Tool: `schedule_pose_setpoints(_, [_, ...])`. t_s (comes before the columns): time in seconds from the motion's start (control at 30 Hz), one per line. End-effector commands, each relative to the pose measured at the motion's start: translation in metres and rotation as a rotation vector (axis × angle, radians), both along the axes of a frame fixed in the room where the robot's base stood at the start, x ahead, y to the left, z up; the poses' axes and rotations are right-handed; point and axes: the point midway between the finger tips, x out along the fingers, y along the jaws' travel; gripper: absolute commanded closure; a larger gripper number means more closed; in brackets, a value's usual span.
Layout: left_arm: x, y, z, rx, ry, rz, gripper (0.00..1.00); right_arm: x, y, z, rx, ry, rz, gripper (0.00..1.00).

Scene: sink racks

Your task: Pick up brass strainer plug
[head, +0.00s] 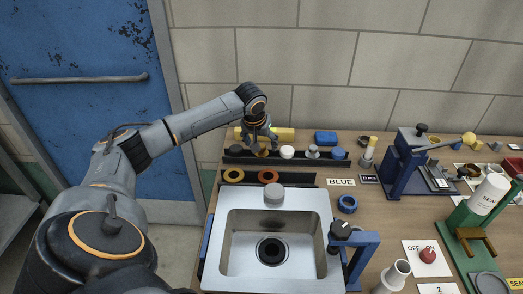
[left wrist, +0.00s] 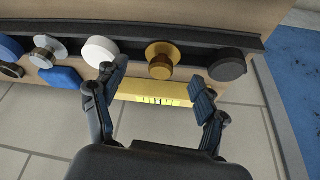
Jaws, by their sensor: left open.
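The brass strainer plug (left wrist: 161,60) stands in the dark rack between a white plug and a black plug. It has a wide gold disc and a darker brass knob. In the head view the brass plug (head: 262,153) shows only partly beneath my left gripper (head: 262,138). In the left wrist view my left gripper (left wrist: 158,74) is open, its two fingers spread to either side of the brass plug, with nothing held. Whether a finger touches the plug is unclear. My right gripper is not in view.
The rack (head: 310,161) also holds a black plug (head: 236,150), white plug (head: 287,152), metal plug (head: 312,151) and blue plug (head: 338,153). A yellow level (head: 284,134) and blue block (head: 325,138) lie behind it. The sink (head: 232,245) is in front.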

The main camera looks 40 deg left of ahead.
Motion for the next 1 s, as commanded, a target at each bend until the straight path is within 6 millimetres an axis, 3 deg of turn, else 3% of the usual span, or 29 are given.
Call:
schedule_pose_setpoints(0.2, [0.008, 0.006, -0.026, 0.000, 0.000, 0.000, 0.28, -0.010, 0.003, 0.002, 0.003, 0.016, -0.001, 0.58])
schedule_pose_setpoints(0.47, [0.009, 0.007, -0.030, 0.001, -0.001, -0.001, 0.28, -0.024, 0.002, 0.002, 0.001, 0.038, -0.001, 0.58])
schedule_pose_setpoints(0.77, [0.009, 0.007, -0.029, 0.001, -0.001, -0.001, 0.85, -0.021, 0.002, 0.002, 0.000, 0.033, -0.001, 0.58])
schedule_pose_setpoints(1.0, [0.009, 0.007, -0.029, 0.001, -0.001, -0.001, 0.87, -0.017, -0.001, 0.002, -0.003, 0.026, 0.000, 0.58])
